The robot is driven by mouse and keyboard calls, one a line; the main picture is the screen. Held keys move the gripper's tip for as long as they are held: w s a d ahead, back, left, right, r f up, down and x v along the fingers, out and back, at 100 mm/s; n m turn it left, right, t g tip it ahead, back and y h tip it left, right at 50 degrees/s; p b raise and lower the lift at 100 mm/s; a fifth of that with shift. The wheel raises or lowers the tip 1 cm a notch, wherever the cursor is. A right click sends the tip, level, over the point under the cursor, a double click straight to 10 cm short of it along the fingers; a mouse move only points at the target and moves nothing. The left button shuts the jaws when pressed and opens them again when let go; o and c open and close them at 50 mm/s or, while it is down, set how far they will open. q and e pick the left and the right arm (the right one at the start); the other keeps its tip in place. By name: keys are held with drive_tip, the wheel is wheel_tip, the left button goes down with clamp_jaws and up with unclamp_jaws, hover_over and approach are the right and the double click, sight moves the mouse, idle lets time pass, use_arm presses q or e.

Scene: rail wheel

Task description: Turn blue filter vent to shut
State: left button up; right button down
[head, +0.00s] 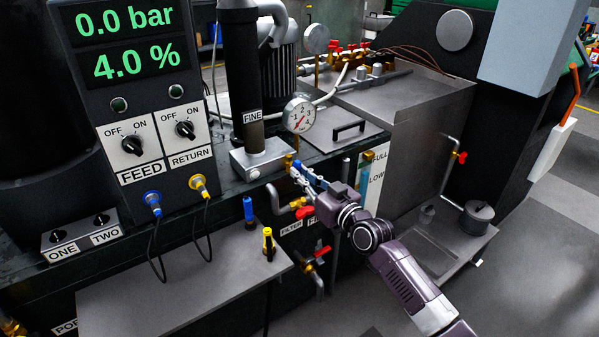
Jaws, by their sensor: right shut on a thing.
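The blue filter vent handle (297,167) is on the pipework just below the pressure gauge, at the front edge of the machine. My right gripper (304,177) reaches in from the lower right and is shut on the blue handle. The fingers cover part of the handle, so its exact angle is hard to tell. A brass fitting (288,161) shows just left of it. My left gripper is not in view.
A pressure gauge (299,114) and the FINE filter column (248,95) stand close behind. Red-handled valves (305,211) sit just below the gripper. A control panel (130,90) reads 0.0 bar and 4.0 %. A grey shelf (170,290) holds blue and yellow connectors. Open floor lies at right.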

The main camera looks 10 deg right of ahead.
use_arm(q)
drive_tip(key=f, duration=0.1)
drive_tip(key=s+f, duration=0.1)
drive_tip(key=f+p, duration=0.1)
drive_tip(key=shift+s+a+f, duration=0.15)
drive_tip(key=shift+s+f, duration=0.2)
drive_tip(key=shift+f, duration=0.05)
use_arm(e)
drive_tip(key=m, duration=0.4)
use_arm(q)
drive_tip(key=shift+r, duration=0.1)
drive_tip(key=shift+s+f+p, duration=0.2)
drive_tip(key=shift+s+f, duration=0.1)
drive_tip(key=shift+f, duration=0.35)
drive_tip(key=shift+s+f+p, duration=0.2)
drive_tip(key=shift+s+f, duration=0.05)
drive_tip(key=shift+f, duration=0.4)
use_arm(e)
drive_tip(key=shift+m, duration=2.4)
